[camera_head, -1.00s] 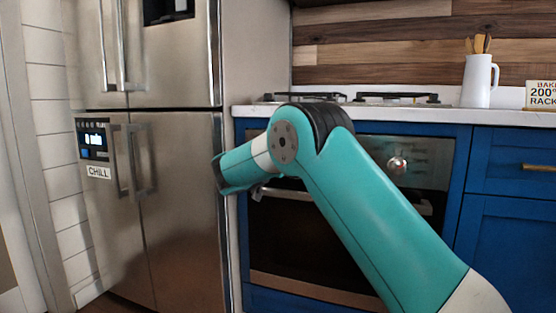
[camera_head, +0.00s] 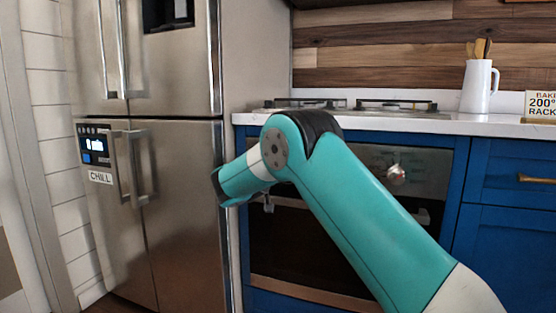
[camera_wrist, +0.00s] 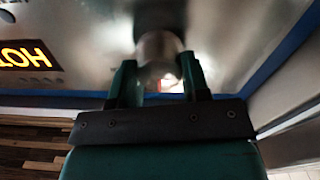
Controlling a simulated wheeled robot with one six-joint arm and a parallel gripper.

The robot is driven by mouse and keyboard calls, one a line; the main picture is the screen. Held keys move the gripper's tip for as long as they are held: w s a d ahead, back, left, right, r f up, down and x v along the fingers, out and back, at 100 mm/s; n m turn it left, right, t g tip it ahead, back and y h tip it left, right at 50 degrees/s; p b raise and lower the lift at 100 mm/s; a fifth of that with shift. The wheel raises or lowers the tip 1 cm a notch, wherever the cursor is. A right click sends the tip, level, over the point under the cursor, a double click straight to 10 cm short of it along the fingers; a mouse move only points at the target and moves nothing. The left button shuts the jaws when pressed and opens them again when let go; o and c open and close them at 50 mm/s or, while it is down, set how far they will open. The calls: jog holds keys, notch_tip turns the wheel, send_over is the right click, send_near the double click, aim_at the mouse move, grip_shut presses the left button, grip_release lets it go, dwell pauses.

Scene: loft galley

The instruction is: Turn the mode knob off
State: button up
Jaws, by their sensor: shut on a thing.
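A round metal knob (camera_wrist: 158,48) on the oven's steel control panel (camera_wrist: 85,30) is between the two fingers of my gripper (camera_wrist: 162,82) in the wrist view. The gripper is shut on it. No label that names this knob is readable. A glowing orange display (camera_wrist: 25,55) reading HOT is on the panel to the left of the knob in that view, which looks upside down. In the head view my arm hides the gripped knob and my gripper. A second knob (camera_head: 397,174) is visible at the right of the oven's panel (camera_head: 430,165).
The steel fridge (camera_head: 180,200) stands close on the left of my arm. A white counter (camera_head: 400,121) holds a cooktop and a white jug (camera_head: 477,87). Blue cabinets (camera_head: 510,230) are on the right.

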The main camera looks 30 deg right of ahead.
jog(key=shift+w+a+f+n+p, duration=0.1)
jog(key=shift+n+p, duration=5.4)
jog(key=shift+n, duration=0.2)
jog(key=o, duration=0.9)
jog(key=b+v, duration=1.4)
jog(key=v, duration=0.3)
jog(key=shift+a+f, duration=0.1)
jog(key=shift+a, duration=0.05)
